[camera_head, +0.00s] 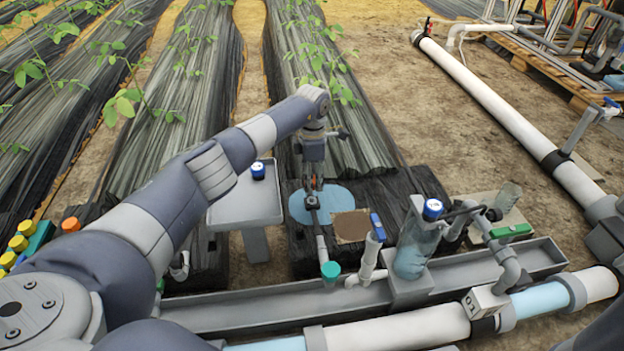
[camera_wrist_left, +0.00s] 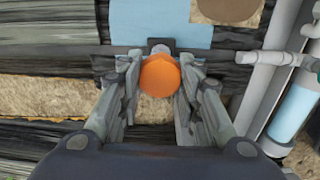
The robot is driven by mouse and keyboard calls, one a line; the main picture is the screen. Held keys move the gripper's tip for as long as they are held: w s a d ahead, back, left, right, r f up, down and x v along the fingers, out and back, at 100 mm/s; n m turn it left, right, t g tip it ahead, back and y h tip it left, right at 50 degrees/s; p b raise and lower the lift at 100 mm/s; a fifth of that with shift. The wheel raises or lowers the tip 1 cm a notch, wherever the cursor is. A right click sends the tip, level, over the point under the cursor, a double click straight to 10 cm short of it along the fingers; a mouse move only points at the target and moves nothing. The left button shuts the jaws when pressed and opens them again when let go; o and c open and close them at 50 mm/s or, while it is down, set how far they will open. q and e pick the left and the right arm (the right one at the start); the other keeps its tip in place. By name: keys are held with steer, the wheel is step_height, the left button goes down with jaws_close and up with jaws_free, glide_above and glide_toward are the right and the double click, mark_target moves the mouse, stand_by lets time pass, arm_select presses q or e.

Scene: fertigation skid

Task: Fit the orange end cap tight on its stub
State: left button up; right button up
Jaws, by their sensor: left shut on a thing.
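The orange end cap (camera_wrist_left: 159,76) sits between the two fingers of my left gripper in the left wrist view, and the fingers are shut on its sides. A short light-grey end (camera_wrist_left: 160,48) with a dark bracket shows just beyond the cap; I cannot tell whether it is the stub or whether the cap touches it. In the head view my left gripper (camera_head: 312,198) points down in front of the light blue patch (camera_head: 335,194). My right gripper is not in view.
A blue-capped bottle (camera_head: 417,245) and a white valve pipe (camera_head: 370,255) are to the right. A grey stand (camera_head: 240,212) is to the left. A grey trough (camera_head: 230,309) runs along the front.

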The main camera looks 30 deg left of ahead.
arm_select(q)
steer(key=m+b, duration=0.1)
steer(key=m, duration=0.6)
steer(key=shift+r, duration=0.2)
steer(key=m, duration=0.3)
steer(key=m+b, duration=0.1)
steer(key=m, duration=0.2)
steer(key=shift+s+r+m+b, duration=0.1)
steer(key=shift+r+m+b, duration=0.1)
steer(key=shift+m+b, duration=0.15)
